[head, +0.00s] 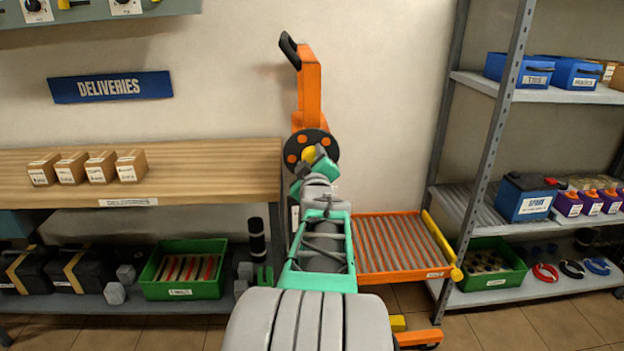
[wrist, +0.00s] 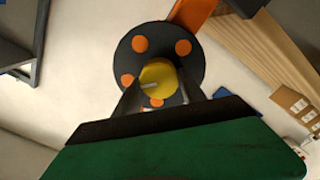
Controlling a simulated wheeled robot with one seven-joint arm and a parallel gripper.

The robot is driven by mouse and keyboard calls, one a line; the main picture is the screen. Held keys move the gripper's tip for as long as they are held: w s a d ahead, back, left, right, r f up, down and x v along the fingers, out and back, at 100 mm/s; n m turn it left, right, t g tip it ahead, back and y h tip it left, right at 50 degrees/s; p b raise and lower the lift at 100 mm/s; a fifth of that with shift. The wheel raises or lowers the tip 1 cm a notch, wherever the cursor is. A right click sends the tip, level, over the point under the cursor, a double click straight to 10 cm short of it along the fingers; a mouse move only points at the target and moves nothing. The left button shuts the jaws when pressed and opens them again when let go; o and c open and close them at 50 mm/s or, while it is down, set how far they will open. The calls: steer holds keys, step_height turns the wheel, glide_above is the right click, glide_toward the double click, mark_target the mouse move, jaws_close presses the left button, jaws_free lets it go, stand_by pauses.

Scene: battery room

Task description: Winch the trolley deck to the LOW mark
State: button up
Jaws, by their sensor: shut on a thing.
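The orange trolley (head: 309,90) stands against the wall, with a black handle at its top. Its deck (head: 400,247) is an orange tray with grey rollers and a yellow bar on the right side. A black winch wheel (head: 298,143) with orange spots sits on the mast; it also shows in the wrist view (wrist: 187,68). My gripper (head: 311,155) is at the wheel. In the wrist view my gripper (wrist: 158,92) is shut on the yellow knob (wrist: 158,76) at the wheel. A LOW mark cannot be made out; my arm covers the lower mast.
A wooden bench (head: 220,175) with several small cartons (head: 100,165) is at the left, under a DELIVERIES sign (head: 110,87). A grey shelf rack (head: 580,96) stands at the right, close to the deck. A green crate (head: 185,290) is below the bench.

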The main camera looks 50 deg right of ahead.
steer(key=n+b, duration=0.4)
steer(key=b, duration=0.1)
steer(key=shift+f+b, duration=0.3)
steer(key=shift+f, duration=0.05)
steer(key=shift+r+n+b, duration=0.15)
steer(key=shift+n+b, duration=0.45)
steer(key=shift+b, duration=0.1)
steer(key=shift+r, duration=0.1)
steer(key=o, duration=1.4)
steer(key=v, duration=0.7)
steer(key=shift+s+a, duration=0.2)
steer(key=shift+a, duration=0.15)
